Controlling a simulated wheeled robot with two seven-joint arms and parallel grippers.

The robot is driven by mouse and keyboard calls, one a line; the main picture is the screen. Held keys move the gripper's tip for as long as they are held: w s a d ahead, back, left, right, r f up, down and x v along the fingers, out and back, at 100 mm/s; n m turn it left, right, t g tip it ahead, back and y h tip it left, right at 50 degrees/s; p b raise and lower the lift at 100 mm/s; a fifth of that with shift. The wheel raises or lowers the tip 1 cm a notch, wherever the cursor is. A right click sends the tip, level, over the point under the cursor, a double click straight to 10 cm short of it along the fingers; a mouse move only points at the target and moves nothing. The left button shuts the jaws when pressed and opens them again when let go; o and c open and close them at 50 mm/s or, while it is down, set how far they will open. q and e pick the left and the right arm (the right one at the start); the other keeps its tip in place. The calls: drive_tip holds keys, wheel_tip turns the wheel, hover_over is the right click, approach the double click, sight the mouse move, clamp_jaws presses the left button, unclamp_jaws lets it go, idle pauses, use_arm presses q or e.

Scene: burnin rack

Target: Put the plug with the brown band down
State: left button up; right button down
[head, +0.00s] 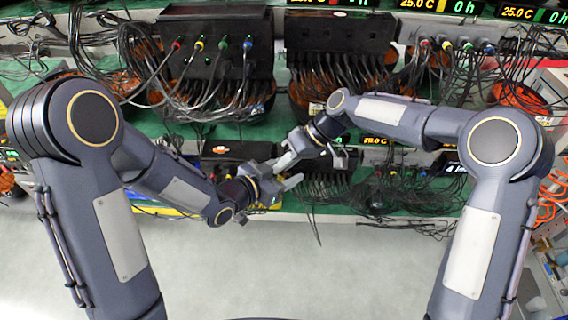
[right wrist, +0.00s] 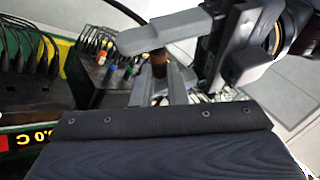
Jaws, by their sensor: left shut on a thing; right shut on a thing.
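The plug with the brown band (right wrist: 159,62) stands between my two grippers in the right wrist view. My right gripper (right wrist: 163,88) has its fingers shut on the lower part of the plug. My left gripper (right wrist: 165,38) comes in from the upper right, with a pale finger across the plug's upper end, and appears shut on the same plug. In the head view my left gripper (head: 286,174) and my right gripper (head: 300,152) meet in front of the lower shelf.
Black device boxes (head: 217,45) with coloured plugs and many loose cables fill the green rack shelves (head: 190,131). Cables hang near both grippers at the lower shelf. A black box with coloured plugs (right wrist: 105,78) stands behind the grippers. The floor (head: 300,270) in front is clear.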

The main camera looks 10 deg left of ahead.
use_arm(q)
drive_tip(key=o, duration=1.1)
drive_tip(key=shift+a, duration=0.1)
